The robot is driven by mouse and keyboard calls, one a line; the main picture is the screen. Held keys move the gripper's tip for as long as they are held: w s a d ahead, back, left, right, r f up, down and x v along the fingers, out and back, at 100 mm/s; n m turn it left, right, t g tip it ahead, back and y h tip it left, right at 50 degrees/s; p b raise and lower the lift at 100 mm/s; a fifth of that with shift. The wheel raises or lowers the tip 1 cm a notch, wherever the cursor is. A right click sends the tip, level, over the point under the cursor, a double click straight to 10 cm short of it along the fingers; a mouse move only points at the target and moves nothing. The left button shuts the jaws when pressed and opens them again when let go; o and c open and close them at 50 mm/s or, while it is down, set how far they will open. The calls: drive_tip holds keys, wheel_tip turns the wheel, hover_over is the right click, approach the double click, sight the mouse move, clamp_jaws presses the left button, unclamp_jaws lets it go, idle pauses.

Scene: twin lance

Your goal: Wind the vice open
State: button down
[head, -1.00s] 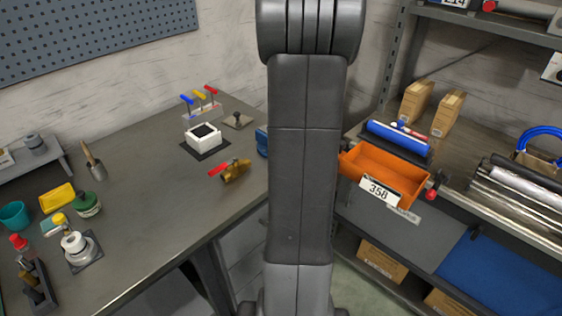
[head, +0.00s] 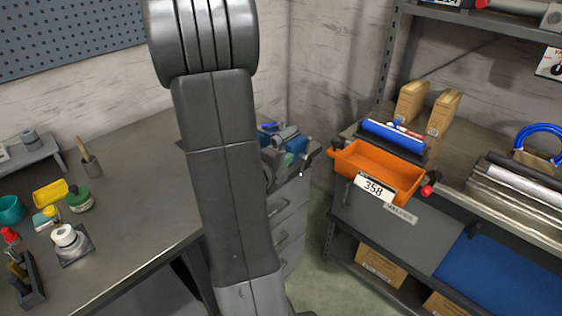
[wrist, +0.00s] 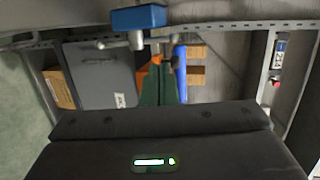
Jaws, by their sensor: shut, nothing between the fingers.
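The blue vice (head: 297,144) sits at the right end of the grey bench, partly hidden behind my arm in the head view. In the wrist view the blue vice body (wrist: 138,18) is at the top, with its grey screw end and a thin cross handle (wrist: 112,43) below it. My gripper (wrist: 160,72) shows dark green fingers close together, shut and empty. They point toward the area just below and right of the screw end. I see no clear contact with the handle. In the head view my arm hides most of the gripper.
An orange bin (head: 376,170) marked 358 and a blue roll (head: 394,139) are on the shelving to the right. A floor gap separates it from the bench. Bottles and cups, including a green container (head: 79,199), stand on the bench at left.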

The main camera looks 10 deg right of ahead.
sight(308, 146)
drive_tip(key=p+x, duration=0.1)
drive_tip(key=x, duration=0.9)
drive_tip(key=shift+f, duration=0.1)
drive_tip(key=shift+d+r+g+y+p, duration=0.25)
drive_tip(key=shift+g+y+p, duration=0.15)
drive_tip(key=shift+p, duration=0.6)
